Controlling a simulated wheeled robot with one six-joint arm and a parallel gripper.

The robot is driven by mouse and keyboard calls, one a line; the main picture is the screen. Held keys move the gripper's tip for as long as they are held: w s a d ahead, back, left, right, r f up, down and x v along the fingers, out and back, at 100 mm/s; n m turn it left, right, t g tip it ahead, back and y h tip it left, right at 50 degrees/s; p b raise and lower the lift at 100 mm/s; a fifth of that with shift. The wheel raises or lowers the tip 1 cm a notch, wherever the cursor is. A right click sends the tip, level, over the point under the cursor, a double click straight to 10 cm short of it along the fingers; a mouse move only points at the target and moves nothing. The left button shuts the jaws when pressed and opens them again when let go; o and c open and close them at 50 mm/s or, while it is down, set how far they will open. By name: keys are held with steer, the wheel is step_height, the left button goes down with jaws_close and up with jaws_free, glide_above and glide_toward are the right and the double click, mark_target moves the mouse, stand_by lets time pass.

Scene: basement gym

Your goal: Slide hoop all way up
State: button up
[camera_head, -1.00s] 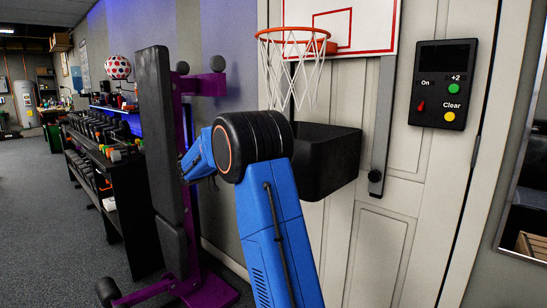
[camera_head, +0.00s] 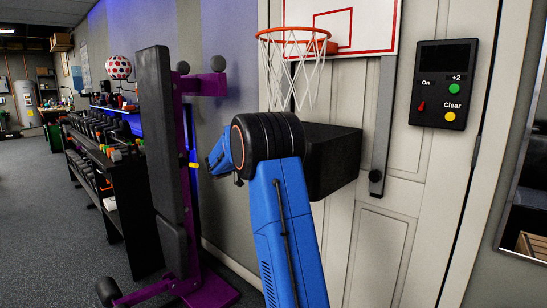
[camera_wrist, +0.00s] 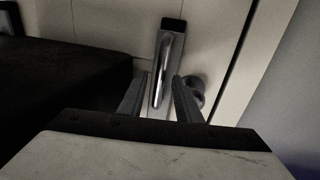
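The basketball hoop (camera_head: 297,36) has an orange rim and white net and sits on a white backboard (camera_head: 364,28) on a pale door. My arm hides my gripper in the head view. In the wrist view my gripper (camera_wrist: 158,92) has its fingers apart. A metal bar (camera_wrist: 167,65) with a black end shows between and beyond them, and a round knob (camera_wrist: 196,90) lies partly behind one finger. I cannot tell whether either finger touches them.
A black box (camera_head: 333,160) juts from the door below the hoop, and its dark side (camera_wrist: 65,75) fills the left of the wrist view. A control panel (camera_head: 443,84) hangs right. A purple-framed bench (camera_head: 170,160) stands left of my arm. Floor is free at lower left.

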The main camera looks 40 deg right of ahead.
jaws_close()
steer(key=shift+r, duration=0.1)
